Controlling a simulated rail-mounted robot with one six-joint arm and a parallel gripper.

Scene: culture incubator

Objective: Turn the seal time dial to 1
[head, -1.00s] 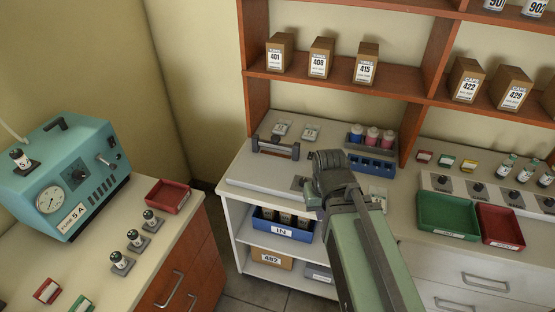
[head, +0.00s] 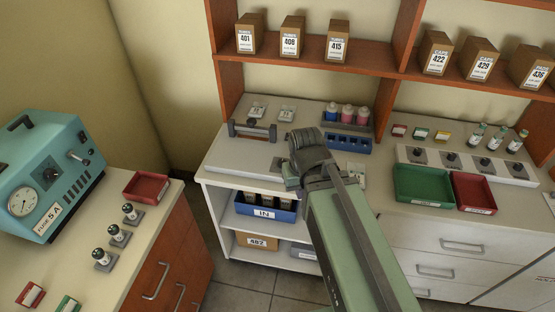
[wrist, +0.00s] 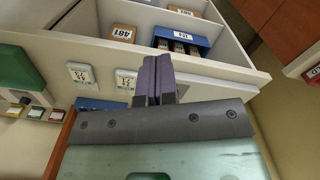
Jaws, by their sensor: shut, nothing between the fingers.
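The sealer (head: 235,158), a pale flat unit with a dark bar (head: 252,130) across its back, lies on the middle counter. A small dark plate (head: 276,164) at its right end is partly hidden by my gripper; I cannot tell whether it is the seal time dial. No dial mark or number can be read. My gripper (head: 294,180) points down over the sealer's right end in the head view. In the wrist view its purple fingers (wrist: 158,80) are together with nothing between them. Whether they touch anything cannot be told.
Green (head: 424,203) and red (head: 473,208) trays and a row of knobs (head: 452,160) are to the right. White labelled cards (wrist: 81,75) lie near the fingers. The IN bin (head: 264,213) is below the counter.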

